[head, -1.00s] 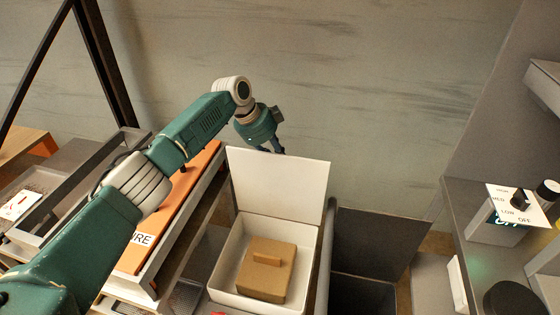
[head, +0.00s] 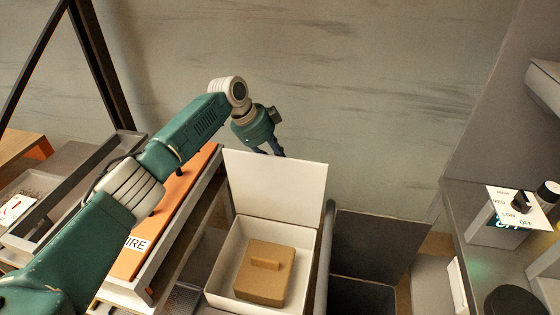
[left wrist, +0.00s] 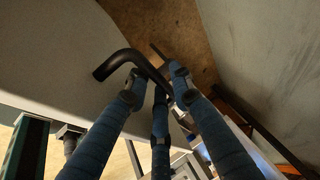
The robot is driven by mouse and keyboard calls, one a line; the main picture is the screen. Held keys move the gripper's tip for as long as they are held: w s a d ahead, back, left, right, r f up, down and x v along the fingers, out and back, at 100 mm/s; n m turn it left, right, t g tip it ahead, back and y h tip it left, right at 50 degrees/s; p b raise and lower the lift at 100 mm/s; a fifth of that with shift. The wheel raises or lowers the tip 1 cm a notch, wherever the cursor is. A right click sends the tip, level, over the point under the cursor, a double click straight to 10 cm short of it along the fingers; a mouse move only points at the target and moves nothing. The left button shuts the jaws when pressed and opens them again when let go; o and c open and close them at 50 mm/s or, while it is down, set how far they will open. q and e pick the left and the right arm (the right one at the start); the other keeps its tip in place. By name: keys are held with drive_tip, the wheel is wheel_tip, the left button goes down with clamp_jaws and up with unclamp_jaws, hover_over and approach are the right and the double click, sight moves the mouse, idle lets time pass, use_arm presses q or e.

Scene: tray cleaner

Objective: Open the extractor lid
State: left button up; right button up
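A white panel (head: 277,188) stands upright at the back of a white box (head: 230,268) in the head view. It looks like a raised lid; I cannot tell whether it is the extractor lid. My left gripper (head: 270,150) points down behind the panel's top edge, its fingertips partly hidden. In the left wrist view, my blue fingers (left wrist: 157,83) are spread apart around a black bent bar (left wrist: 132,60) beside a pale surface (left wrist: 60,60). The fingers look open, and contact with the bar is unclear. My right gripper is not in view.
A brown lidded box (head: 264,275) sits in the white box. A dark bin with a raised dark lid (head: 380,243) stands to its right. A knob panel (head: 512,205) is at the far right. An orange board (head: 140,250) lies under my left arm. The wall is close behind.

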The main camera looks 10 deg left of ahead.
use_arm(q)
drive_tip(key=v, duration=1.1)
drive_tip(key=shift+a+r, duration=0.25)
drive_tip(key=shift+a, duration=0.05)
drive_tip(key=shift+s+a+r, duration=0.1)
drive_tip(key=shift+s+r, duration=0.05)
drive_tip(key=shift+s, duration=0.1)
